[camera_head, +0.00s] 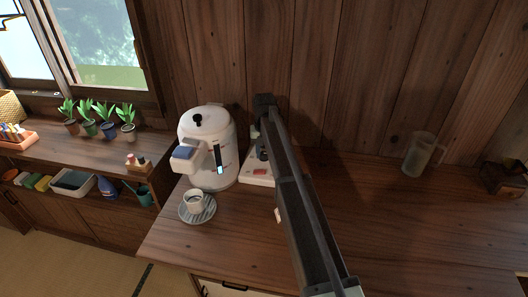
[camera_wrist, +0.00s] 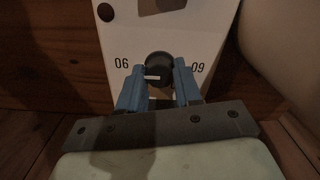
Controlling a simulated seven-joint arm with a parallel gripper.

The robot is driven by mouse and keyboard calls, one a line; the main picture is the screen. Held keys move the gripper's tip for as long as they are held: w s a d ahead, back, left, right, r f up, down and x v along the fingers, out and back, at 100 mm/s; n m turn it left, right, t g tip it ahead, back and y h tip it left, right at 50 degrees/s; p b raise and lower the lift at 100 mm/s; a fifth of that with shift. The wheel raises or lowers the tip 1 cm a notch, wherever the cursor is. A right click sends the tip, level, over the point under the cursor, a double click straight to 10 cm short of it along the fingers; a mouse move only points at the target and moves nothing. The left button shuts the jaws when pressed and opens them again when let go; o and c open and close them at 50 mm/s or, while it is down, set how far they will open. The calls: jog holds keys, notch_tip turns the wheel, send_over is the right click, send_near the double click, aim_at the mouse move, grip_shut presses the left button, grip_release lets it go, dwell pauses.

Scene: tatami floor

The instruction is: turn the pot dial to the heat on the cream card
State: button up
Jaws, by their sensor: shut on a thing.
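The pot (camera_head: 215,150) is white with a black lid knob and stands at the back left of the counter. Beside it is a white panel (camera_head: 257,176), mostly hidden by my arm. In the wrist view the panel (camera_wrist: 190,22) carries a dark round dial (camera_wrist: 159,63) with a short white line lying roughly level. Printed numbers beside the dial look like 06 on the left and 09 on the right, perhaps upside down. My gripper (camera_wrist: 160,70) has its blue fingers shut on the dial, one each side. A small cream card (camera_head: 278,215) lies partly behind my arm; its writing is unreadable.
A cup (camera_head: 194,201) on a striped saucer (camera_head: 184,211) stands in front of the pot. A clear jug (camera_head: 419,158) and a dark wooden object (camera_head: 503,178) stand to the right. Potted plants (camera_head: 107,120) line the left shelf. The counter's right middle is clear.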

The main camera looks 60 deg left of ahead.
aim_at(264, 153)
jog(key=o, duration=1)
jog(key=shift+o, duration=0.2)
notch_tip(264, 153, up, 14)
jog(key=shift+f, duration=0.1)
dwell(0.6)
